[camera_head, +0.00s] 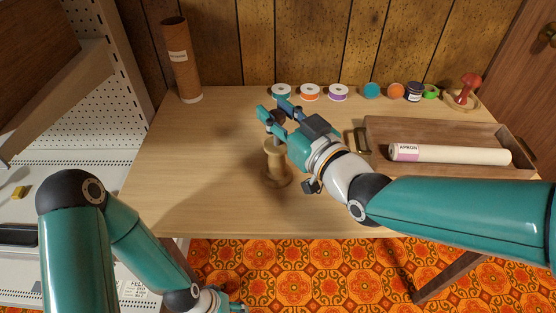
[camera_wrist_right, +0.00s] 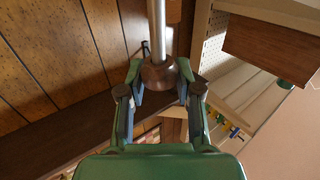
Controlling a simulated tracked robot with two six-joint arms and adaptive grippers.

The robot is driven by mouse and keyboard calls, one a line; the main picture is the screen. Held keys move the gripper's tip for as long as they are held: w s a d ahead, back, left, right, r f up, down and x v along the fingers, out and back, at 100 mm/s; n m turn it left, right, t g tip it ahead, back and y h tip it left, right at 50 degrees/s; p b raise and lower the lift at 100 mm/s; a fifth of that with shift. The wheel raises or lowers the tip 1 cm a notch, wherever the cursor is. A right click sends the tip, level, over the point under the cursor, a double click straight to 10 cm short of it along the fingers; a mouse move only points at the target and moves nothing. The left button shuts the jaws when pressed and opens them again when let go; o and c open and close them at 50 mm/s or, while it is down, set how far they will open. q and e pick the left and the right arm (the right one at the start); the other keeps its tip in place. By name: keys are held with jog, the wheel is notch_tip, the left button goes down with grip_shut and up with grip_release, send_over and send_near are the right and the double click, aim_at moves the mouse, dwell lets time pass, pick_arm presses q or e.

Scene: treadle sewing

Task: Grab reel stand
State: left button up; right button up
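The reel stand (camera_head: 277,180) is pale wood, upright on the table, with a round foot, a thick spool-like body, a metal rod and a dark brown knob on top. My right gripper (camera_head: 277,113) is at the stand's top, one finger on each side of the knob. In the right wrist view the knob (camera_wrist_right: 158,75) sits between the fingertips, with the rod (camera_wrist_right: 157,30) running away from it. I cannot tell whether both fingers touch the knob. My left gripper (camera_head: 236,308) is low at the bottom edge, mostly cut off.
Thread reels (camera_head: 310,92) and small round items line the table's back edge. A cardboard tube (camera_head: 181,62) stands back left. A wooden tray (camera_head: 455,130) with a white roll (camera_head: 450,154) lies at the right. The table's left part (camera_head: 180,150) is clear.

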grip_shut()
jog(key=shift+r, duration=0.1)
